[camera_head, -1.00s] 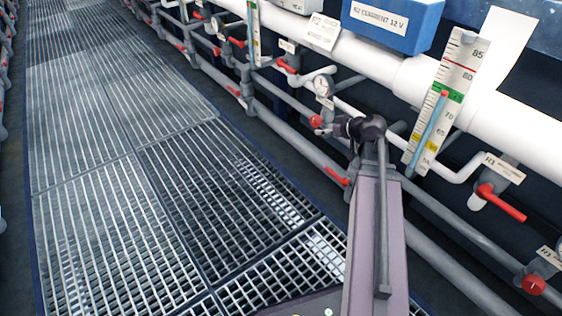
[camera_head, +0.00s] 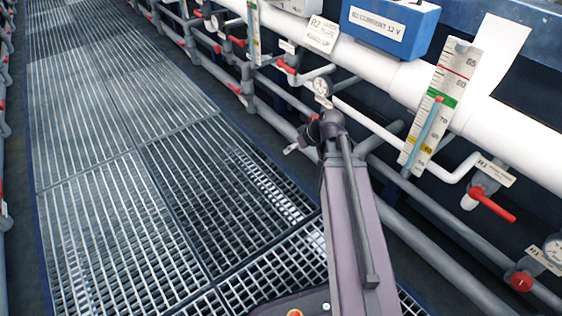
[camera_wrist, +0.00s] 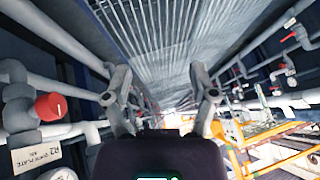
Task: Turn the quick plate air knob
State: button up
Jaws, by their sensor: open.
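A round red knob (camera_wrist: 51,106) shows at the left edge of the wrist view, on a grey valve body. A white tag (camera_wrist: 37,156) below it appears to read R2 quick plate air. My gripper (camera_wrist: 160,72) is open and empty, with the fingers spread. The knob lies to the left of the fingers and apart from them. In the head view my gripper (camera_head: 292,149) is small and reaches left over the edge of the walkway.
Another red knob (camera_head: 521,281) sits at lower right, below an R1 tag. A red lever (camera_head: 493,206) sticks out above it. A thermometer board (camera_head: 436,108) and a white pipe (camera_head: 410,82) run close to my arm. The grated walkway (camera_head: 120,150) is clear.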

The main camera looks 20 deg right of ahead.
jog(key=s+a+m+g+h+p, duration=0.1)
jog(key=s+a+g+h+p, duration=0.1)
jog(key=s+a, duration=0.3)
jog(key=shift+s+a+r+m+g+p, duration=0.3)
jog(key=shift+a+g+p, duration=0.2)
jog(key=shift+a+g, duration=0.2)
jog(key=shift+w+d+f, duration=0.1)
jog(key=w+d+r+n+t+y+b, duration=0.1)
jog(key=w+d+t+b, duration=0.3)
jog(key=d, duration=0.8)
jog(key=w+d+r+n+t+b, duration=0.1)
jog(key=w+d+t+b, duration=0.3)
jog(key=d, duration=0.9)
jog(key=w+t, duration=0.2)
jog(key=t, duration=0.1)
jog(key=shift+r+n+y+b, duration=0.2)
jog(key=shift+n+y+b, duration=0.1)
jog(key=shift+y+b, duration=0.1)
jog(key=shift+a, duration=0.15)
